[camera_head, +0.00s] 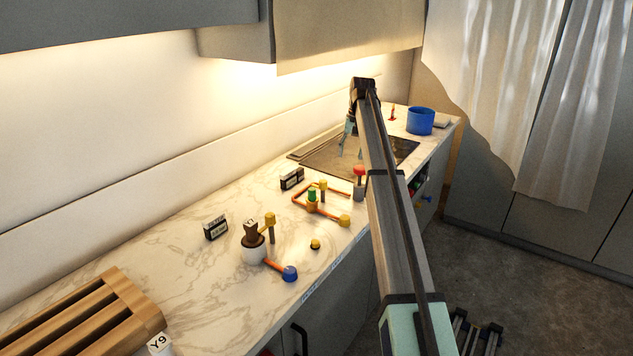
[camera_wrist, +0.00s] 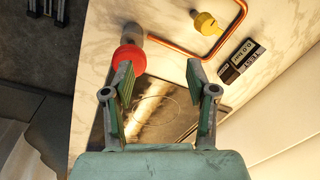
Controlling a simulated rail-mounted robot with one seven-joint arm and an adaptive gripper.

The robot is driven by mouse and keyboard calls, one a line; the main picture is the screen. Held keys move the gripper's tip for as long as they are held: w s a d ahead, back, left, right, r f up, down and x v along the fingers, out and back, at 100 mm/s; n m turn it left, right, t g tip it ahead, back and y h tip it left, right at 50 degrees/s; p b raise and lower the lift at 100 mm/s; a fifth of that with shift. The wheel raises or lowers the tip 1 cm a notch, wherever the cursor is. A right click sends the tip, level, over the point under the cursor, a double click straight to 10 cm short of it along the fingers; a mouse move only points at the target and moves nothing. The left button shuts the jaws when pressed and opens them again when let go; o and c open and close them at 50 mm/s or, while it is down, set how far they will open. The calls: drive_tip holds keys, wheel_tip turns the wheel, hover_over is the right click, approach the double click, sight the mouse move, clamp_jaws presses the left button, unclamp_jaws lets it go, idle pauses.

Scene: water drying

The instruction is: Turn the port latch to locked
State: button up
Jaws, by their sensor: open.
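No part is clearly marked as the port latch, so I cannot tell which it is. Handles on the counter include a red knob (camera_head: 359,170) on a grey body, a yellow knob (camera_head: 344,220) and a green-topped fitting (camera_head: 312,194) on copper pipe, and a blue knob (camera_head: 289,273) on an orange arm. My gripper (camera_head: 346,143) hangs over the dark cooktop (camera_head: 325,158), beyond the red knob. In the wrist view my gripper (camera_wrist: 158,70) is open and empty. The red knob (camera_wrist: 129,58) shows past its left finger; a yellow knob (camera_wrist: 207,23) is farther off.
A white vessel with a brown top (camera_head: 253,248), a small yellow button (camera_head: 315,244), and black label blocks (camera_head: 215,228) stand on the marble counter. A wooden rack (camera_head: 90,315) is at the near left; a blue pot (camera_head: 420,121) is at the far end. Cabinets (camera_head: 350,35) overhang the back.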

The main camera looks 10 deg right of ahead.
wheel_tip(320, 180, up, 5)
drive_tip(key=n+h, duration=0.1)
drive_tip(key=n, duration=0.1)
hover_over(323, 181)
wheel_tip(323, 181, down, 17)
drive_tip(key=p, duration=0.4)
drive_tip(key=shift+p, duration=0.3)
clamp_jaws()
